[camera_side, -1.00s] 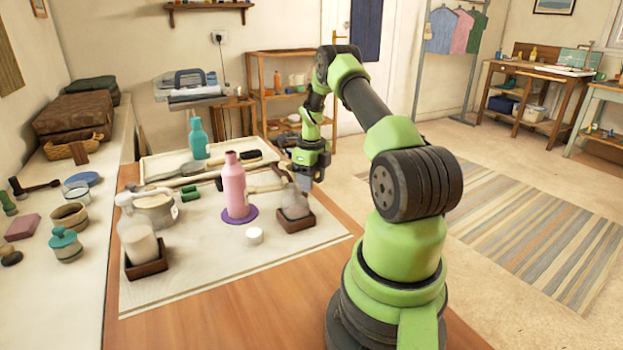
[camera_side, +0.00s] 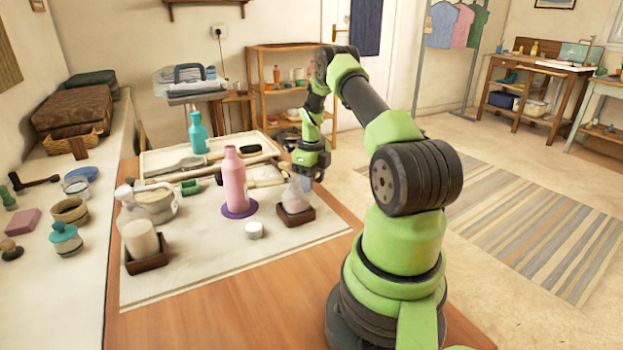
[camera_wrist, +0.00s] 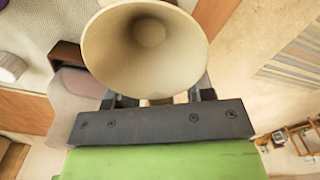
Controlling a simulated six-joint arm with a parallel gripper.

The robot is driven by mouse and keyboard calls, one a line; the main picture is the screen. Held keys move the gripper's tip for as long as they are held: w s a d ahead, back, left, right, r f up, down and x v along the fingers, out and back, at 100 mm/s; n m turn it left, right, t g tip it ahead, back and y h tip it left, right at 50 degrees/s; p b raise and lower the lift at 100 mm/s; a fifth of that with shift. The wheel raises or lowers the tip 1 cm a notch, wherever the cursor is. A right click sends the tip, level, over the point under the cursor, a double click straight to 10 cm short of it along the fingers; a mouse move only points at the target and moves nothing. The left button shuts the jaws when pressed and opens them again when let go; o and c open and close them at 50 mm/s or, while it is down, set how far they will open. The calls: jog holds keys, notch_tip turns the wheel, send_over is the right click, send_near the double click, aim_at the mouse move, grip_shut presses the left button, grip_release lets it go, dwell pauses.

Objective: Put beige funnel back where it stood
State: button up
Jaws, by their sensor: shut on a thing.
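The beige funnel (camera_wrist: 192,65) fills the upper middle of the wrist view, its wide mouth facing the camera. My gripper (camera_wrist: 155,100) is shut on it, with a finger on each side of its narrower part. In the side view my gripper (camera_side: 303,180) points down close above a cloudy clear vessel (camera_side: 292,198) in a small dark brown tray (camera_side: 297,218). The funnel is hard to make out there. Whether the funnel touches the vessel cannot be told. In the wrist view the vessel (camera_wrist: 72,98) shows left of the funnel, partly hidden by it.
A pink bottle (camera_side: 234,182) on a purple disc (camera_side: 240,211) stands left of the vessel. A small white cap (camera_side: 255,230) lies between them. A second brown tray (camera_side: 148,262) holds a white-filled vessel (camera_side: 141,240). Tools and a long pale tray (camera_side: 165,160) lie behind. The front mat is clear.

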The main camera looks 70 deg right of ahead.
jog(key=shift+f, duration=0.3)
jog(key=o, duration=1.2)
notch_tip(320, 180, up, 10)
jog(key=w+a+r+n+t, duration=0.2)
jog(key=w+a+r+n, duration=0.1)
jog(key=a+r+n, duration=0.6)
jog(key=w+a+r+n+t, duration=0.1)
jog(key=w+a+r+n, duration=0.1)
jog(key=a+r+n, duration=0.65)
jog(key=s+a+n+t, duration=0.1)
jog(key=s+a+n, duration=0.3)
jog(key=a+n, duration=0.1)
jog(key=s+a+r+n+t+y, duration=0.1)
jog(key=s+a+n, duration=0.3)
jog(key=a+n, duration=0.2)
jog(key=s+a+n+t+y, duration=0.1)
jog(key=s+a+n+t, duration=0.1)
jog(key=s+a+n, duration=0.2)
jog(key=shift+s+a+r+n, duration=0.1)
jog(key=shift+a+r+n, duration=0.1)
jog(key=shift+a+n, duration=0.65)
jog(key=shift+s+a+r+n, duration=0.15)
jog(key=shift+a+n, duration=0.25)
jog(key=shift+a, duration=0.7)
